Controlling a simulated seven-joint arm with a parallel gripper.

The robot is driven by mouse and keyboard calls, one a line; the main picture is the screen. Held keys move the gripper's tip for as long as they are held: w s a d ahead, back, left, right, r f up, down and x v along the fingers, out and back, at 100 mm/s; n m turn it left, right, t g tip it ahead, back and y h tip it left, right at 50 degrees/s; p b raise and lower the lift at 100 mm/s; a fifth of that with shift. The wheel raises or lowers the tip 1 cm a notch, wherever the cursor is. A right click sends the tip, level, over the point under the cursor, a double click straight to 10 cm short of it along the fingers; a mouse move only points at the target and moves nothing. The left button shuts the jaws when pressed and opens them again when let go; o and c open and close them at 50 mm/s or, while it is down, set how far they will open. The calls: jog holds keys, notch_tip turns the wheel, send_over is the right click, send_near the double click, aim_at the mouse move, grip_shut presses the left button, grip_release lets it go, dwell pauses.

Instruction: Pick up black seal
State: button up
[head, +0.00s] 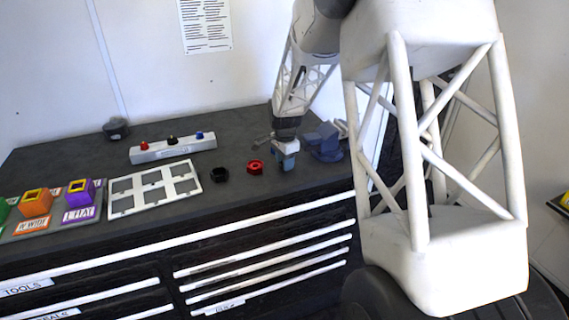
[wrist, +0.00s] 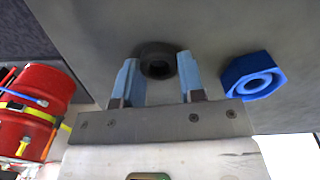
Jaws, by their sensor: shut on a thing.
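The black seal (wrist: 157,60) is a dark round ring with a hole, seen between the blue fingers of my gripper (wrist: 158,75) in the wrist view. My gripper is shut on the seal, over the grey worktop (wrist: 100,25). In the head view my gripper (head: 286,163) is low over the right part of the worktop, and the seal cannot be made out there. A blue hexagonal nut (wrist: 253,75) lies just right of the fingers in the wrist view.
In the head view, a red nut (head: 255,167) and a black nut (head: 219,174) lie left of my gripper. Further left are a white frame (head: 152,208), a white bar with coloured knobs (head: 173,149) and labelled orange and purple blocks. A blue-grey vise-like fixture (head: 324,143) stands right.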

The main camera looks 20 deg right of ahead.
jog(key=shift+r, duration=0.55)
jog(key=shift+s+r, duration=0.2)
jog(key=shift+r, duration=0.4)
jog(key=shift+s+r, duration=0.15)
jog(key=shift+r, duration=0.4)
jog(key=s+a+r, duration=0.1)
jog(key=s+a, duration=0.1)
jog(key=s, duration=1.3)
jog(key=shift+a+r, duration=0.2)
jog(key=shift+a, duration=0.2)
jog(key=w+a, duration=0.2)
jog(key=w, duration=0.1)
jog(key=w+a+r, duration=0.1)
jog(key=w+a, duration=0.2)
jog(key=w+a+r, duration=0.1)
jog(key=w+a, duration=0.2)
jog(key=w, duration=0.1)
jog(key=shift+r, duration=0.2)
jog(key=w+a+r, duration=0.2)
jog(key=w+a, duration=0.6)
jog(key=a, duration=0.2)
jog(key=shift+w+a, duration=0.2)
jog(key=shift+a, duration=0.05)
jog(key=shift+f, duration=0.2)
jog(key=shift+f, duration=3.1)
